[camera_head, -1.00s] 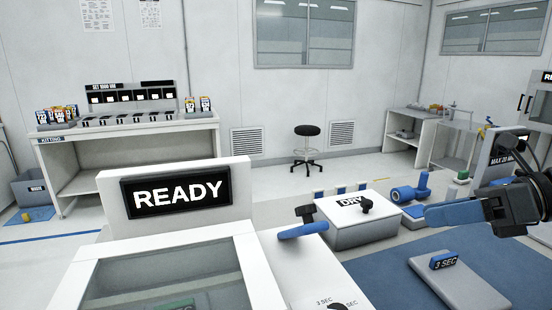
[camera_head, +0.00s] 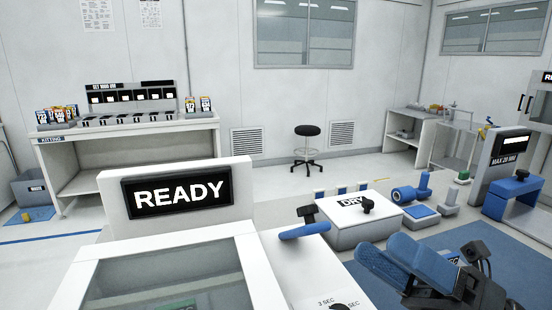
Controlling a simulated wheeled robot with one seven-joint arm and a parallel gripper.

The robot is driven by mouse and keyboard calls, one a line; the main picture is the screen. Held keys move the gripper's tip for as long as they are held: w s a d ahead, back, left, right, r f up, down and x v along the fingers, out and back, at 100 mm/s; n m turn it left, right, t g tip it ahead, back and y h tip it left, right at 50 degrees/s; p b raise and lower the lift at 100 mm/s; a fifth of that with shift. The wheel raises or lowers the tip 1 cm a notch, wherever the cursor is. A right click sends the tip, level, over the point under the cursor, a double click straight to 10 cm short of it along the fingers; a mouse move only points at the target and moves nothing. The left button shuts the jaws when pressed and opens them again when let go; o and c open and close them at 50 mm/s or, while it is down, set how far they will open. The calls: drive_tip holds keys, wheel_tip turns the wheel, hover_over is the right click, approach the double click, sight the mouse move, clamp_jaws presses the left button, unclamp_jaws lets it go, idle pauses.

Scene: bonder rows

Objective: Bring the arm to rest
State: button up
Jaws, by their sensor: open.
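My gripper (camera_head: 388,258) is at the lower right of the head view. Its blue fingers point up and to the left, above the blue mat (camera_head: 490,243), with dark arm parts behind them. Nothing shows between the fingers.
A white machine with a "READY" sign (camera_head: 178,193) fills the lower left. A white "DRY" box (camera_head: 355,223) stands just left of my gripper. Blue cylinders (camera_head: 410,190) and a blue bench-shaped stand (camera_head: 514,195) are behind it. A black stool (camera_head: 307,145) stands farther back.

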drive_tip(key=s+d+f+n+t+h, duration=0.2)
drive_tip(key=s+f+n+h, duration=0.4)
drive_tip(key=s+n, duration=0.4)
drive_tip(key=s+d+f+n+t+h, duration=0.2)
drive_tip(key=s+f+n+h, duration=0.4)
drive_tip(key=s+n+h, duration=0.3)
drive_tip(key=s+d+f+n+t+h, duration=0.2)
drive_tip(key=s+d+f+n+h, duration=0.2)
drive_tip(key=s+n, duration=0.8)
wheel_tip(320, 180, down, 2)
drive_tip(key=n+h, duration=0.2)
drive_tip(key=h, duration=0.1)
drive_tip(key=shift+d+f+t+h, duration=0.15)
drive_tip(key=shift+d+t+h, duration=0.05)
drive_tip(key=shift+t+h, duration=0.1)
drive_tip(key=shift+c, duration=0.4)
